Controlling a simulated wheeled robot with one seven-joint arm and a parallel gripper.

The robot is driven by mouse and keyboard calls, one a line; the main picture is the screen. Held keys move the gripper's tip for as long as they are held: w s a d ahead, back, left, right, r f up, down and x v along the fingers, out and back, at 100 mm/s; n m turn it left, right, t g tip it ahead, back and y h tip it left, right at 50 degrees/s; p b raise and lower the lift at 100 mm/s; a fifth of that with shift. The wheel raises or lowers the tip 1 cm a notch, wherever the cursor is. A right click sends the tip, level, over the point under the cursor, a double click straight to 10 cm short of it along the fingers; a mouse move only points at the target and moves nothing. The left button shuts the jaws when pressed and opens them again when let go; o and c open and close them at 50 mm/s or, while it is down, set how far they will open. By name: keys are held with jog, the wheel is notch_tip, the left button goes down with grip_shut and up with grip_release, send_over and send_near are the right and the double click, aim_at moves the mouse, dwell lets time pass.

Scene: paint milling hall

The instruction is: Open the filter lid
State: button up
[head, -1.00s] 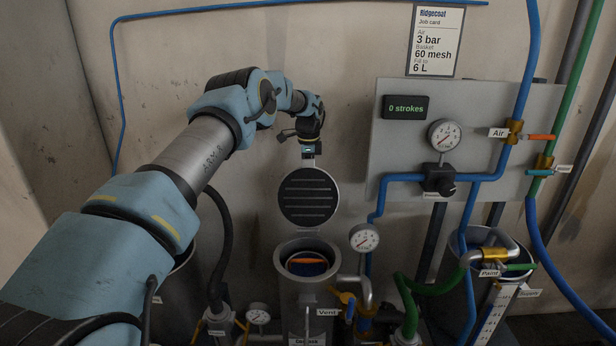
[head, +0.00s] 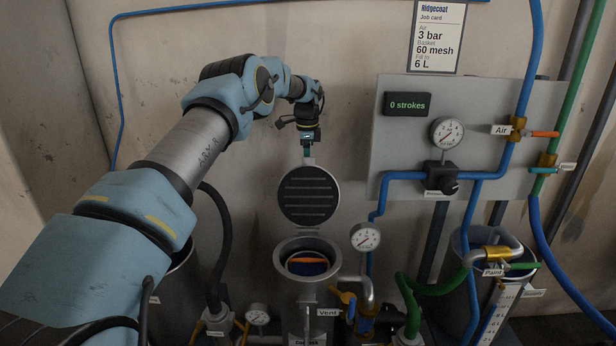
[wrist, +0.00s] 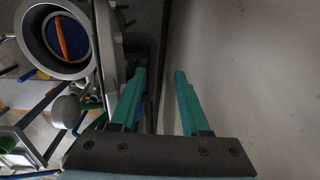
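The filter lid (head: 309,196) is a dark ribbed disc with a pale rim. In the head view it stands upright, swung open behind the round mouth of the filter housing (head: 281,258). Inside the mouth lies a blue disc with an orange bar (head: 306,262). My gripper (head: 307,154) is just above the lid's top edge and pale tab. In the wrist view my gripper (wrist: 160,72) has its two teal fingers apart with nothing between them. The housing mouth (wrist: 88,52) shows there at upper left, with the lid seen nearly edge-on beside it.
A grey panel (head: 400,130) with a gauge (head: 447,133) and a "0 strokes" display (head: 407,104) is at right. Another gauge (head: 366,237) stands right of the housing. Blue and green hoses run at right. The wall is close behind the lid.

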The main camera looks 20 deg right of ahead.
notch_tip(320, 180, up, 8)
jog(key=b, duration=0.1)
jog(key=shift+s, duration=0.35)
jog(key=shift+d+f, duration=0.1)
